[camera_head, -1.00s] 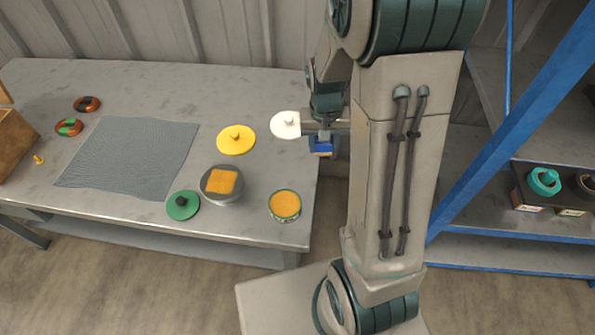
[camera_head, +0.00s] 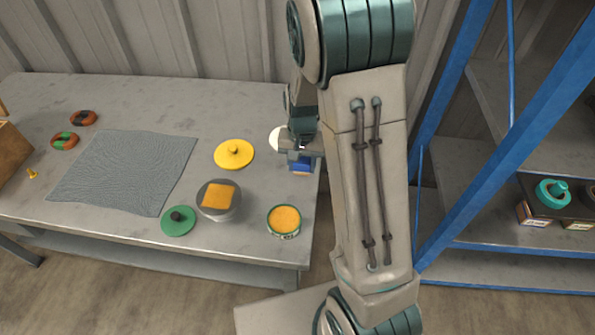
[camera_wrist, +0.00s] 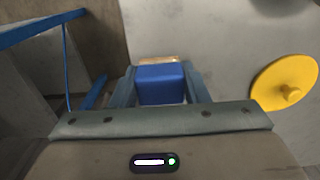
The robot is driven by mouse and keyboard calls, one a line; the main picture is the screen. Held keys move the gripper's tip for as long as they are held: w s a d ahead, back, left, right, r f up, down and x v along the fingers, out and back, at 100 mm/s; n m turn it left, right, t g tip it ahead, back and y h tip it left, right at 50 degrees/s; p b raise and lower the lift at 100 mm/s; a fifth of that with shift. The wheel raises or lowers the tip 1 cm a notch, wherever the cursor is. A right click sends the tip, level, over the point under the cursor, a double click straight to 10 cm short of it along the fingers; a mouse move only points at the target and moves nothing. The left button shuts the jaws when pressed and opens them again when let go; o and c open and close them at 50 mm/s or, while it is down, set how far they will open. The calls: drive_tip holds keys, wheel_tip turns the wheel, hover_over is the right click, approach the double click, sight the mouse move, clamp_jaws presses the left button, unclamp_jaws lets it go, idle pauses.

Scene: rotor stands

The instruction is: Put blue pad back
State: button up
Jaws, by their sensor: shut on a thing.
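The blue pad (camera_head: 301,163), a small block with an orange-tan layer beneath, is held by my gripper (camera_head: 298,152) near the right end of the table. In the wrist view the blue pad (camera_wrist: 161,84) sits between both fingers, its tan edge showing beyond the blue. My gripper is shut on it. Whether the pad touches the tabletop is unclear. An orange-yellow pad (camera_head: 219,196) lies on a grey round tin (camera_head: 222,213) at the table's front.
The grey table (camera_head: 250,98) also bears a yellow lid (camera_head: 234,154), a green lid (camera_head: 178,221), an open green tin (camera_head: 284,220), a partly hidden white lid (camera_head: 274,139) and a grey mat (camera_head: 125,170). A blue-framed shelf (camera_head: 455,205) stands at the right.

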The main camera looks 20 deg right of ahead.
sight(298, 181)
drive_tip(key=shift+w+a+f, duration=0.4)
drive_tip(key=shift+w+f, duration=0.05)
drive_tip(key=shift+w, duration=0.1)
drive_tip(key=shift+f, duration=2)
drive_tip(key=shift+f, duration=0.2)
drive_tip(key=o, duration=1)
drive_tip(key=shift+r, duration=0.1)
